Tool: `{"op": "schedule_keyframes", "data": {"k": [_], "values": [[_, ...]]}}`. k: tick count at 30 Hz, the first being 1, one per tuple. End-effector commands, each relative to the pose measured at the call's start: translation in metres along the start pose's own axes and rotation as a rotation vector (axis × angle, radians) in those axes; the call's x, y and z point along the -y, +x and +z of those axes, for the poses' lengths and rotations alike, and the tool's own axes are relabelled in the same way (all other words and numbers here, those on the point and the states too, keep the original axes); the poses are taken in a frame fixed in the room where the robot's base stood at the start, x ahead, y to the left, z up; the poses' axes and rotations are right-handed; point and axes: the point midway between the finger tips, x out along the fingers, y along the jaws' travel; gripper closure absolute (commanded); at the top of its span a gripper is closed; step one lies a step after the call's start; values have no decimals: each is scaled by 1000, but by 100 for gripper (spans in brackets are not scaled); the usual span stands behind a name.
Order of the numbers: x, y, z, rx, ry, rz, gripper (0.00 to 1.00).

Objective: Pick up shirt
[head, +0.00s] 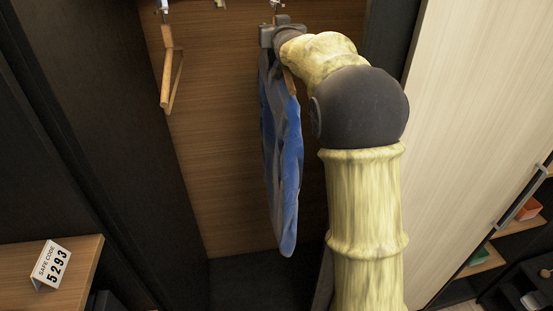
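A blue shirt (284,165) hangs in the open closet in the head view, seen nearly edge-on. A bit of its wooden hanger shows at its upper right edge. My gripper (276,27) is at the top of the shirt, right at the hanger's hook. My arm reaches in from the lower right and covers part of that area. The fingers are small and partly hidden by my wrist, so I cannot tell whether they are open or closed on the hanger.
An empty wooden hanger (172,75) hangs to the left. Dark closet side panels stand left and right. A wooden shelf (55,265) with a safe code card (51,266) is at lower left. A pale door panel (470,120) and shelves with small items are at right.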

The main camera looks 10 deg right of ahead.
Motion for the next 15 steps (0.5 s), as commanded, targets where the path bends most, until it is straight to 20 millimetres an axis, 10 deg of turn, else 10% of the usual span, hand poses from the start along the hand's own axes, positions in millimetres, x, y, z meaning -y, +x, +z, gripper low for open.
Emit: {"op": "schedule_keyframes", "data": {"k": [4,11,15], "values": [[1,0,0,0,0,-1,55],[0,0,0,0,0,0,100],[-1,0,0,0,0,1,100]]}}
